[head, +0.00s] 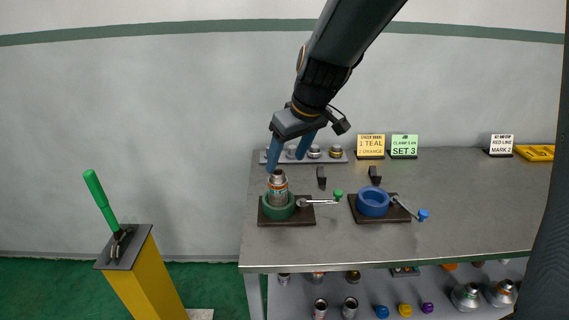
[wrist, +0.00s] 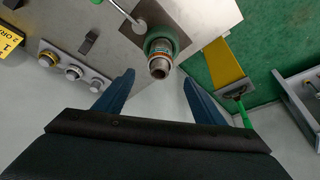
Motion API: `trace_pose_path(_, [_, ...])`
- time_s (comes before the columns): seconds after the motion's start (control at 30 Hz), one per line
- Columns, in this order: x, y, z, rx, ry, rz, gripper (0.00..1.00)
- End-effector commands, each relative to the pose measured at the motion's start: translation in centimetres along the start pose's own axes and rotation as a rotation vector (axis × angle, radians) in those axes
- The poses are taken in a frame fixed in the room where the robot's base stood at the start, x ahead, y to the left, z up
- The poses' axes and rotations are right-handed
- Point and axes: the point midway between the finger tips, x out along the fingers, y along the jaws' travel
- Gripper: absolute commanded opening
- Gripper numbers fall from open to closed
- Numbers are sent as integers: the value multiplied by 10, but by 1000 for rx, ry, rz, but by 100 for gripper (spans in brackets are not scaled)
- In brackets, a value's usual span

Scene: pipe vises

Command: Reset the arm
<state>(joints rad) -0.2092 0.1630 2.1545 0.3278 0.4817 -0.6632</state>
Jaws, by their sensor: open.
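My gripper (head: 287,154) is open above the left end of the grey table. Its two blue fingers are apart and nothing is between them. In the wrist view my gripper (wrist: 158,95) points toward a metal pipe piece (wrist: 159,68) with a coloured band. In the head view that pipe piece (head: 278,186) stands upright in the green ring vise (head: 279,212), just below my fingertips. In the head view one fingertip overlaps the area near its top, and I cannot tell whether they touch. The blue ring vise (head: 373,208) to the right is empty.
A rack with several fittings (head: 336,152) lies behind the vises. Signs "1 TEAL 2 ORANGE" (head: 371,146), "SET 3" (head: 404,146) and "RED LINE MARK 2" (head: 501,144) stand at the back. A yellow post (head: 150,285) with a green-handled lever stands left. The table's right half is mostly clear.

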Motion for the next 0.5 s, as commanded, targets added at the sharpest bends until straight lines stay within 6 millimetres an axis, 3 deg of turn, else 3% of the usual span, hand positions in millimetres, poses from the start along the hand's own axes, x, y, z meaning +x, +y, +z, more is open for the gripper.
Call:
trace_pose_path(0.37, [-1,1,3,6,-4,1,63])
trace_pose_path(0.47, [0,6,25,54,-33,9,63])
trace_pose_path(0.5, [0,9,41,90,-54,15,63])
